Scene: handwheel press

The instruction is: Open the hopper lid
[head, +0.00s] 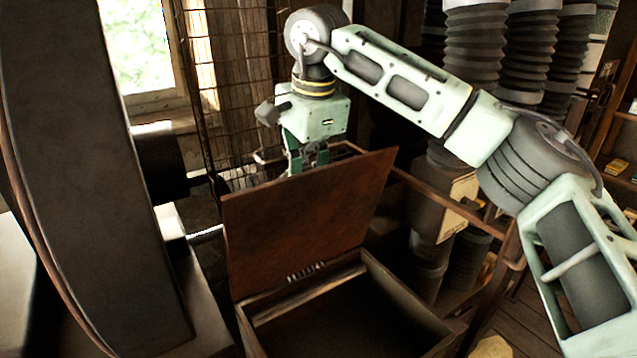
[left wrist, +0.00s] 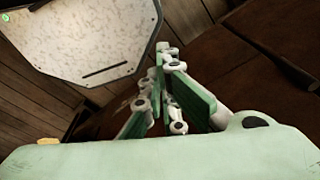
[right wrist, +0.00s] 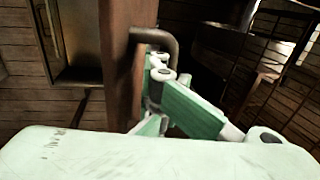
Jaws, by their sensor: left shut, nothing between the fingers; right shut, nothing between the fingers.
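The hopper lid (head: 300,225), a reddish-brown board, stands raised and tilted in the head view, hinged at the rear of the hopper (head: 400,292). The hopper's dark inside is exposed. My right gripper (head: 308,165) is behind the lid's upper edge, its fingertips partly hidden. In the right wrist view the lid (right wrist: 122,65) appears nearly edge-on, with a grey bent handle (right wrist: 165,38) on its face. My right gripper (right wrist: 158,72) is shut and empty, close to the handle; contact is unclear. My left gripper (left wrist: 163,62) is shut and empty, seen only in the left wrist view.
A large dark wheel-like part (head: 95,180) fills the left of the head view. A wire mesh guard (head: 240,80) stands behind the lid. Dark ribbed columns (head: 500,50) and shelves (head: 620,150) are at the right. A pale panel (left wrist: 85,35) is near my left gripper.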

